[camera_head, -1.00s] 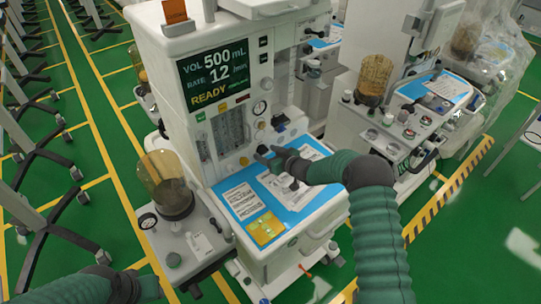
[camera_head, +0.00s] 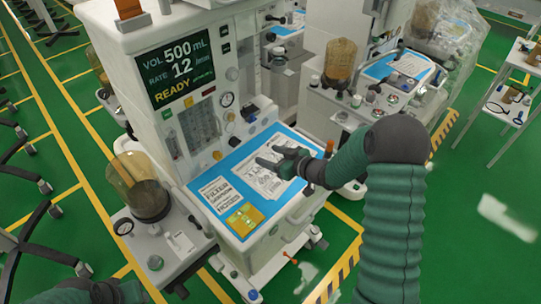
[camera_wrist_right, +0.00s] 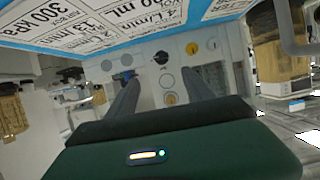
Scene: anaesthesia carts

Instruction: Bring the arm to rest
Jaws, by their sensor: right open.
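My right gripper (camera_head: 268,157) is open and empty, with its fingers apart. In the head view it hovers over the blue work surface (camera_head: 232,160) of the near anaesthesia cart, in front of the control panel and over the printed sheets (camera_head: 262,180). In the right wrist view its two fingers (camera_wrist_right: 160,88) point toward the panel with its knobs, and nothing is between them. Part of my left arm (camera_head: 95,291) shows at the lower left; its gripper fingers are not visible.
The near cart has a screen (camera_head: 176,68) reading READY, an amber canister (camera_head: 138,185) on its left side and a yellow card (camera_head: 244,219). A second cart (camera_head: 330,108) stands behind on the right. A white side table (camera_head: 516,95) is far right. Green floor lies open at the right.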

